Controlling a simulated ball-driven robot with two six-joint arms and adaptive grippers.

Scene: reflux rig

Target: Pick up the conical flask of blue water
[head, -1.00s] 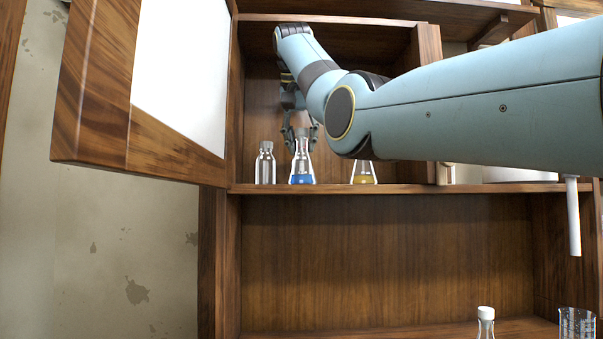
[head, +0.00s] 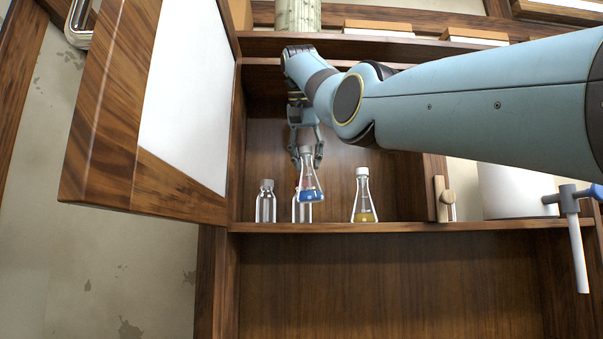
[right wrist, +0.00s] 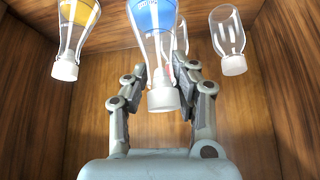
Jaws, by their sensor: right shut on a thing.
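The conical flask of blue water (head: 311,183) has a grey-white cap and hangs slightly tilted above the cabinet shelf. My right gripper (head: 308,158) is shut on its upper part, near the neck. In the right wrist view the blue flask (right wrist: 152,35) shows upside down between the fingers of the right gripper (right wrist: 165,85), its white cap towards the palm. A conical flask of yellow liquid (head: 363,199) stands on the shelf to the right. My left gripper is not in view.
A clear capped bottle (head: 266,203) stands at the shelf's left, and another clear bottle (head: 299,211) is partly hidden behind the blue flask. The open cabinet door (head: 110,130) is at the left. The shelf edge (head: 420,226) runs below the glassware.

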